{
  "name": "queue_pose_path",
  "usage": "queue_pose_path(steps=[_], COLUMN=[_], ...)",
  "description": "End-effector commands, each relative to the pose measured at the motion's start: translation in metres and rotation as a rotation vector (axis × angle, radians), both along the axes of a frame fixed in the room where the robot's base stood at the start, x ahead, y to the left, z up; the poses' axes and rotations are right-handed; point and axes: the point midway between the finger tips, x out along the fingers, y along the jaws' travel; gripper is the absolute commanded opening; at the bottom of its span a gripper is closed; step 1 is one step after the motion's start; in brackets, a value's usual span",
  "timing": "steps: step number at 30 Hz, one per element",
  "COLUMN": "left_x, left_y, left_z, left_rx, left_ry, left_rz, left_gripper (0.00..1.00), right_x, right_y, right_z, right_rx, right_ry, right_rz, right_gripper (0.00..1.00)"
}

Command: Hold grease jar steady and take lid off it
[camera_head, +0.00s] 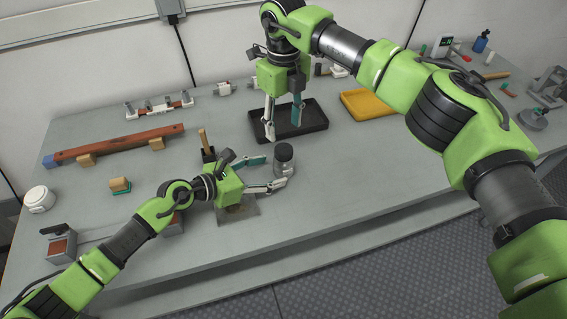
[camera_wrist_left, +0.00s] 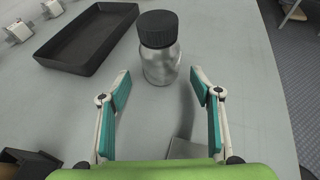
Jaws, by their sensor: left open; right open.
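The grease jar (camera_head: 285,166) stands upright on the table, a grey metallic body with a black lid (camera_head: 284,152) on it. In the left wrist view the jar (camera_wrist_left: 161,66) and its ribbed black lid (camera_wrist_left: 158,29) stand just ahead of the fingertips. My left gripper (camera_head: 275,172) is open; its fingers point at the jar, which is just beyond the tips in the wrist view (camera_wrist_left: 160,83). My right gripper (camera_head: 284,130) is open, pointing down over the black tray, behind and apart from the jar.
The black tray (camera_head: 312,112) lies behind the jar, with a yellow tray (camera_head: 368,104) to its right. A long wooden bar (camera_head: 120,144) rests on blocks at the left. A white round container (camera_head: 39,198) stands at the left edge. The table right of the jar is clear.

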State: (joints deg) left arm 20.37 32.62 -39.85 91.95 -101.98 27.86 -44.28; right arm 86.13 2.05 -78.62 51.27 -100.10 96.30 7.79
Motion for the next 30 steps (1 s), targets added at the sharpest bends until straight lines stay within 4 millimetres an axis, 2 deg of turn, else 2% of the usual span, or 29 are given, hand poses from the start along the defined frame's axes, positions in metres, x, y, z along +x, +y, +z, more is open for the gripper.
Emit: queue_pose_path(steps=[3, 9, 20, 27, 30], left_x=[0.011, 0.023, 0.025, 0.025, 0.025], left_y=[-0.016, -0.030, -0.033, -0.033, -0.033], left_z=[-0.007, -0.015, -0.017, -0.017, -0.017], left_rx=[-0.001, 0.000, 0.001, 0.001, 0.001], left_ry=[0.000, -0.002, -0.001, -0.001, 0.000], left_rz=[-0.001, 0.001, 0.001, 0.001, 0.000], left_gripper=[0.58, 0.58, 0.58, 0.00, 0.00], right_x=[0.000, 0.000, 0.000, 0.000, 0.000], right_y=[0.000, 0.000, 0.000, 0.000, 0.000], right_z=[0.000, 0.000, 0.000, 0.000, 0.000], right_rx=[0.000, 0.000, 0.000, 0.000, 0.000], right_ry=[0.000, 0.000, 0.000, 0.000, 0.000], right_rz=[0.000, 0.000, 0.000, 0.000, -0.004], right_gripper=[0.47, 0.47, 0.47, 0.47, 0.47])
